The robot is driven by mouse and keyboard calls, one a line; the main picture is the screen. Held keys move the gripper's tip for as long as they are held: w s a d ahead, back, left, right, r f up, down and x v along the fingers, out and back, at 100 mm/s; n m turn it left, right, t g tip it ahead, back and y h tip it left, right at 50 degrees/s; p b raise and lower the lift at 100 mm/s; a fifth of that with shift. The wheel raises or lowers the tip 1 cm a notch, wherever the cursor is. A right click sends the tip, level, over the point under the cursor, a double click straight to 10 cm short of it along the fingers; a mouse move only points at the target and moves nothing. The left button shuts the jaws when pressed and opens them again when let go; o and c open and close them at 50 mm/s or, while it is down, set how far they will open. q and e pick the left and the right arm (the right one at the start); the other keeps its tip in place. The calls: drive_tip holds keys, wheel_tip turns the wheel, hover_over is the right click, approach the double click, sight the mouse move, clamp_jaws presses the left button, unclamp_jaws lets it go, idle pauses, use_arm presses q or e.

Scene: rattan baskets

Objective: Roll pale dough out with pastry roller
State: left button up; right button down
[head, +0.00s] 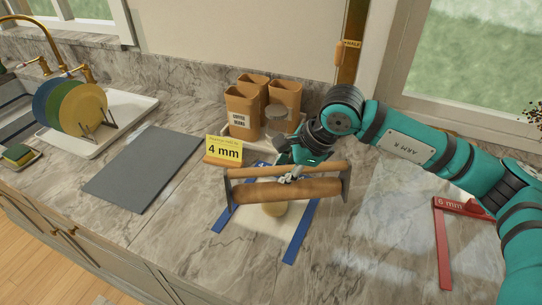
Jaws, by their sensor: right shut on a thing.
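The pastry roller (287,190) has a wooden cylinder and a parallel wooden handle bar between two grey end plates. My right gripper (291,174) is shut on its handle bar, near the middle. The pale dough (275,209) shows as a small rounded lump just below the cylinder, its back part hidden by it. I cannot tell whether the roller touches the dough. The dough lies on a pale board (262,225) between two blue strips (302,232), partly covered by the roller. My left gripper is not in view.
A yellow "4 mm" card (224,150) stands behind left of the roller. Coffee canisters (242,113) stand at the back. A red "6 mm" piece (443,245) lies at right. A grey mat (146,168) and a plate rack (86,125) are at left. Counter in front is clear.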

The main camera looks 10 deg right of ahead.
drive_tip(key=w+a+r+m+t+h, duration=0.2)
drive_tip(key=w+a+m+h, duration=0.15)
drive_tip(key=m, duration=0.25)
wheel_tip(320, 180, down, 7)
drive_tip(key=b, duration=0.1)
drive_tip(key=shift+d+y, duration=0.45)
drive_tip(key=shift+w+r, duration=0.1)
drive_tip(key=shift+f+b, duration=0.3)
drive_tip(key=shift+b, duration=0.4)
idle(0.6)
